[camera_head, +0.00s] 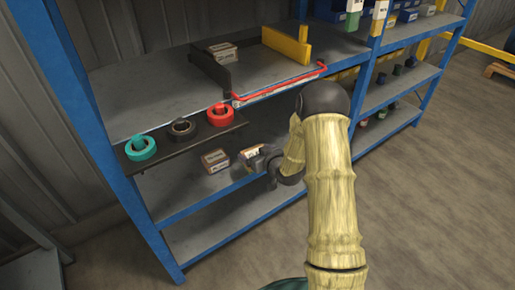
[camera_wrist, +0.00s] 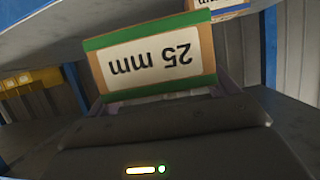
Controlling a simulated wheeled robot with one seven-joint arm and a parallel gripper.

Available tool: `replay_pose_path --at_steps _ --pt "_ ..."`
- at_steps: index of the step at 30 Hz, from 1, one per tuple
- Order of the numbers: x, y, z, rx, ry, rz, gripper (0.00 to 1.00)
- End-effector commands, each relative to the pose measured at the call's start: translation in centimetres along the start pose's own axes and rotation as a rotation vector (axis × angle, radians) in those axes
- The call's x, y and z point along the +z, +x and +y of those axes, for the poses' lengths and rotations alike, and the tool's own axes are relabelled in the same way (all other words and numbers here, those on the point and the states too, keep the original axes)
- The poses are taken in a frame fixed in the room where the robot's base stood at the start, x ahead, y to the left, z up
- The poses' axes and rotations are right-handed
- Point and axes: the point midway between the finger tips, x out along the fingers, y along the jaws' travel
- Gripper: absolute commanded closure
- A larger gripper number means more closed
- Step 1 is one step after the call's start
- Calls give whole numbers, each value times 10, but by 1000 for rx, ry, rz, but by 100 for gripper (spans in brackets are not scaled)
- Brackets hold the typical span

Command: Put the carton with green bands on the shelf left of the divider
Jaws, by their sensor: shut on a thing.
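The carton with green bands (camera_wrist: 155,62) fills the middle of the wrist view, its white "25 mm" label upside down. My gripper (camera_wrist: 165,95) is shut on it. In the head view my gripper (camera_head: 257,162) is low, in the bay under the upper shelf, and the held carton (camera_head: 250,152) shows only in part beside it. The upper shelf (camera_head: 150,98) bears a black upright divider (camera_head: 212,74) and a yellow upright piece (camera_head: 286,44); I cannot tell which one the task means.
Another carton (camera_head: 214,160) stands left of my gripper on the lower shelf. A black ledge in front carries green (camera_head: 141,148), black (camera_head: 182,129) and red (camera_head: 220,115) rings. A carton (camera_head: 222,51) sits behind the black divider. The upper shelf's left part is bare. Blue posts (camera_head: 95,140) flank the bay.

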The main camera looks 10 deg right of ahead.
Motion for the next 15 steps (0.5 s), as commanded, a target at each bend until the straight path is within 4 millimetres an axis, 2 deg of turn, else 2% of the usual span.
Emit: replay_pose_path --at_steps 11,15 --pt "46 1 -19 93 48 0 42" --pt "72 -5 -20 157 73 -2 42"
